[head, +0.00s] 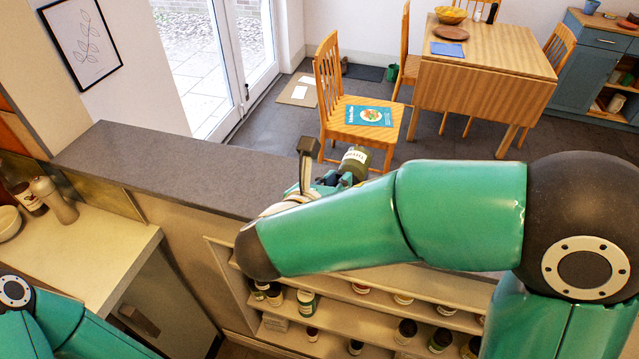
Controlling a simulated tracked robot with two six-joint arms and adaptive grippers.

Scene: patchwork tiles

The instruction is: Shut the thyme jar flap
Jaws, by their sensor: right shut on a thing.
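A small dark jar (355,161) with a pale label shows just past my right forearm, above the grey counter top. The label is too small to read surely, so I cannot tell whether it is the thyme jar. My right gripper (327,178) is at the jar's left side and shut on it. My forearm hides part of the gripper and the jar's lower side. I cannot make out a flap or whether it is open. My left arm shows only at the lower left corner; its gripper is out of view.
Below my right arm, a pale shelf unit (337,323) holds several jars. The grey counter top (180,165) is bare to the left. A pepper mill (55,200) and a bottle stand on the left worktop (95,262). A chair (335,110) with a book is beyond.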

